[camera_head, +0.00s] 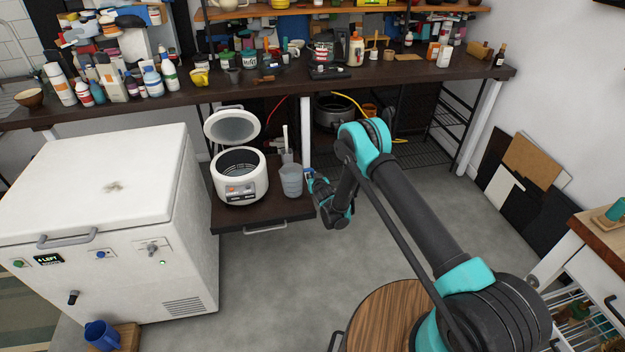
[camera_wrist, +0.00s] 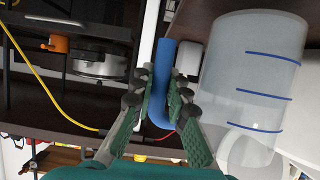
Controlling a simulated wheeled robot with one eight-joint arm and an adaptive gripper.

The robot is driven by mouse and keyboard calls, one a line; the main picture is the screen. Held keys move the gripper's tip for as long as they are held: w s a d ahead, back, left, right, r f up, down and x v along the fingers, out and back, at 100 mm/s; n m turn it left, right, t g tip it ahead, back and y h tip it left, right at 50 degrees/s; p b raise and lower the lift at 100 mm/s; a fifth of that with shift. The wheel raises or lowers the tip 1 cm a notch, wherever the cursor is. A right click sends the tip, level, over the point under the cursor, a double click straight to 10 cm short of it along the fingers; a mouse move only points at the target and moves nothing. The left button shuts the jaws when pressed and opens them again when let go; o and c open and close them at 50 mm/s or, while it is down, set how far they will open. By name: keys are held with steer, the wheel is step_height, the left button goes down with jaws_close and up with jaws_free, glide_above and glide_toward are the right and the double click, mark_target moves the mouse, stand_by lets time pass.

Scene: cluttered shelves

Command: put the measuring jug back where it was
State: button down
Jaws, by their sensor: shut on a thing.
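The measuring jug (camera_head: 291,180) is a clear grey, translucent cup. It looks upright over the right part of a dark pull-out shelf (camera_head: 262,217); I cannot tell whether its base touches the shelf. In the wrist view the jug (camera_wrist: 252,75) fills the right side, with blue level lines on its wall. A blue upright handle bar (camera_wrist: 163,65) stands between my fingers. My gripper (camera_wrist: 158,100) is shut on this handle; in the head view my gripper (camera_head: 314,180) is just right of the jug.
A white rice cooker (camera_head: 240,190) with its lid raised stands left of the jug. A white post (camera_head: 305,140) rises behind. A white chest freezer (camera_head: 100,210) is at left. Bottles crowd the dark counter (camera_head: 300,85). A pot (camera_head: 335,110) and yellow cable lie underneath.

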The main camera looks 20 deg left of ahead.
steer(key=shift+f, duration=0.65)
steer(key=c, duration=1.5)
jaws_free()
